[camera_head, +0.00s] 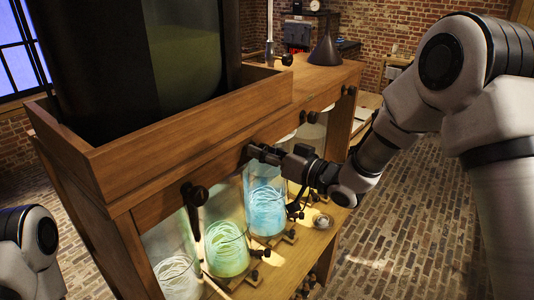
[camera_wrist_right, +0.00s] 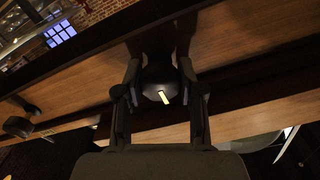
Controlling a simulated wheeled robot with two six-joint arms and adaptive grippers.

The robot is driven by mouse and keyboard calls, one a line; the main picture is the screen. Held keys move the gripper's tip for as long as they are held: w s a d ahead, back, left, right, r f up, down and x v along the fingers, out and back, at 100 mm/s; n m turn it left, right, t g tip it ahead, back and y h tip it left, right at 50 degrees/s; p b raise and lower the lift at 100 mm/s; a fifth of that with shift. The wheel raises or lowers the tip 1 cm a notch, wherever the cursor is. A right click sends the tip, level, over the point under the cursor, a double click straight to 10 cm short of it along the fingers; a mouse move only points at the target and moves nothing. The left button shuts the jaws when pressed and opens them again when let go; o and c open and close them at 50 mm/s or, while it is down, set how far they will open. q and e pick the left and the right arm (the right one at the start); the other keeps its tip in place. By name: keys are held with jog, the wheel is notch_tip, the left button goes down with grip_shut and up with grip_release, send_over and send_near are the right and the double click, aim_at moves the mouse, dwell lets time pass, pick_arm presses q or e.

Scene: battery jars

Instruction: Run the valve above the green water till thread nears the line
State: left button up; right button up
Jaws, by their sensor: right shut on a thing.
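My right gripper (camera_head: 264,153) is shut on a black valve knob (camera_wrist_right: 160,92) with a pale yellow mark, on the front rail of the wooden bench. In the wrist view, its fingers (camera_wrist_right: 162,98) stand on both sides of the knob. Below the rail stand a jar of green water (camera_head: 228,250) and, to its right, a jar of blue water (camera_head: 266,210). Pale coiled thread shows in both. I cannot tell exactly which jar lies under the held valve, nor see a fill line clearly. My left gripper is not in view.
Another black valve (camera_head: 194,194) is on the rail to the left, above a jar with pale coils (camera_head: 178,276). A large dark tank (camera_head: 185,50) sits in the wooden bench top (camera_head: 190,130). A dark funnel (camera_head: 326,46) stands behind. The brick floor (camera_head: 410,225) at right is clear.

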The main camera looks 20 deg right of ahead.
jog(key=shift+f+b, duration=0.15)
jog(key=shift+b, duration=0.2)
pick_arm(q)
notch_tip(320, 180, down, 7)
jog(key=b, duration=0.6)
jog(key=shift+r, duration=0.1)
pick_arm(e)
jog(key=n, duration=0.6)
jog(key=shift+f, duration=0.1)
jog(key=shift+n, duration=0.5)
jog(key=shift+r, duration=0.25)
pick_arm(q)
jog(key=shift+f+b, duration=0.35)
pick_arm(e)
jog(key=shift+f, duration=0.15)
pick_arm(q)
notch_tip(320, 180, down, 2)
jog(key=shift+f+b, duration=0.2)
jog(key=shift+b, duration=1.05)
pick_arm(e)
jog(key=shift+f+n, duration=0.1)
jog(key=shift+n, duration=1)
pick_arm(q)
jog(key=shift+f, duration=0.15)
pick_arm(e)
jog(key=shift+n, duration=0.3)
jog(key=shift+r, duration=0.25)
dwell(1.5)
